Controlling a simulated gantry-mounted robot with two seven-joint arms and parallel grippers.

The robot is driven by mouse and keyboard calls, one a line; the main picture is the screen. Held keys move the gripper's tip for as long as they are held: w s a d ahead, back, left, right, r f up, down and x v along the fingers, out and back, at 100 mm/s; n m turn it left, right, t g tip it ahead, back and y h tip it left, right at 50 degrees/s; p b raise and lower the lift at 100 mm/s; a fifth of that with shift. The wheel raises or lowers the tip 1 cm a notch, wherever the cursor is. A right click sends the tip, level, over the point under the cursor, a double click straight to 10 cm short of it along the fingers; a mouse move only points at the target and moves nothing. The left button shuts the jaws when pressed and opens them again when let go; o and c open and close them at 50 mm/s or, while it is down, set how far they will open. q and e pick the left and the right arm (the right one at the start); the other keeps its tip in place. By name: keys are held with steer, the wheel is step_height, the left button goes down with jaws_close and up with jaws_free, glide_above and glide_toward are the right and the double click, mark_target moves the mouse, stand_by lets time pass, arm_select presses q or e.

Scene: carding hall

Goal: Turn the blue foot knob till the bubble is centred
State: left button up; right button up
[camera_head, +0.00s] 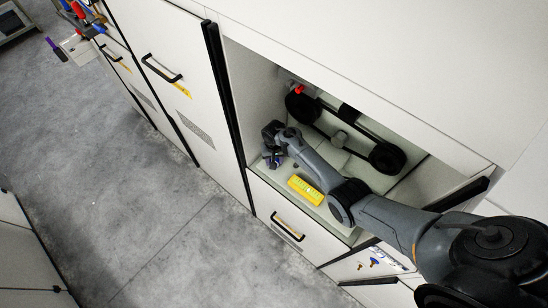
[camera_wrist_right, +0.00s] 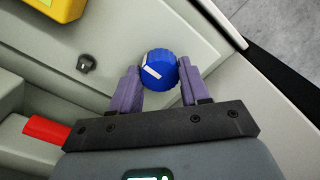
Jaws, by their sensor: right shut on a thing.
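The blue foot knob (camera_wrist_right: 160,62) with a white mark on its top shows in the right wrist view. My right gripper (camera_wrist_right: 160,72) is shut on it, one purple finger on each side. In the head view my right gripper (camera_head: 273,159) is at the left front of an open machine bay, and the knob cannot be made out there. A yellow level (camera_head: 305,190) lies on the bay floor to the right of the gripper. It also shows, cut off, in the right wrist view (camera_wrist_right: 58,8). Its bubble is too small to read. My left gripper is not in view.
Black pulleys with a belt (camera_head: 385,157) are at the back of the bay. A red part (camera_wrist_right: 44,130) and a small dark fitting (camera_wrist_right: 86,64) are near the knob. A closed drawer (camera_head: 270,210) is below. Grey floor (camera_head: 150,220) is open to the left.

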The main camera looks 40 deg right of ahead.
steer(key=n, duration=0.3)
steer(key=shift+p, duration=0.35)
steer(key=n, duration=0.2)
steer(key=shift+n, duration=0.3)
steer(key=n, duration=0.2)
steer(key=shift+n+p, duration=0.35)
steer(key=shift+n, duration=0.55)
steer(key=o, duration=1.1)
steer(key=shift+c, duration=0.2)
